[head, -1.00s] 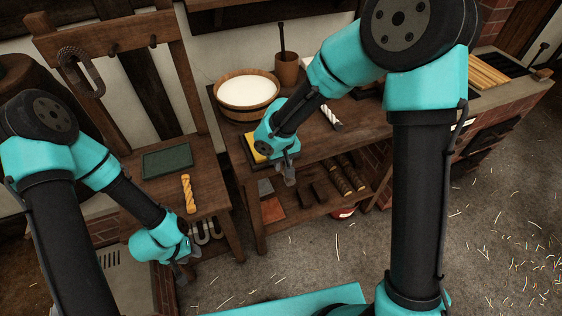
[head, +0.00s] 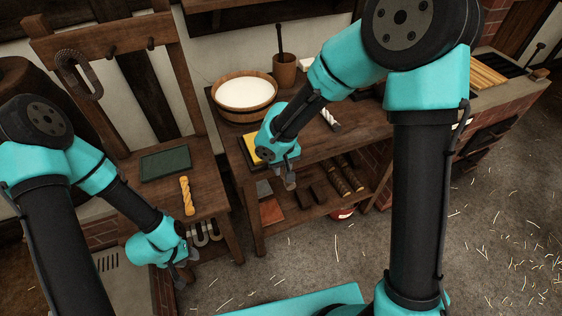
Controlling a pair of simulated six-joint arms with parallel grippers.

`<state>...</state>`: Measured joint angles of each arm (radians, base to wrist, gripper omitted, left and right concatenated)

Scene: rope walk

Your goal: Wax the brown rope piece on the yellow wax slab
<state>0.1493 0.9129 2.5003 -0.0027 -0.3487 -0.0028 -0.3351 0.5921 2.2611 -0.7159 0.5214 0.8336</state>
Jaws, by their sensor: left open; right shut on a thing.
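The yellow wax slab (head: 251,149) lies at the left end of the workbench, partly covered by my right gripper's teal wrist. My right gripper (head: 290,182) points down at the bench's front edge, just right of the slab. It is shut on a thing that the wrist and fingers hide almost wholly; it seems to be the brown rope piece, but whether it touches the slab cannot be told. My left gripper (head: 184,279) is open and empty, low in front of the small left table.
A yellow rope piece (head: 187,195) and a green pad (head: 166,163) lie on the left table (head: 211,173). A white-filled wooden tub (head: 245,95), a brown cup (head: 285,70) and a white rope piece (head: 330,119) stand or lie on the bench. Brown rolls (head: 345,178) lie on its lower shelf.

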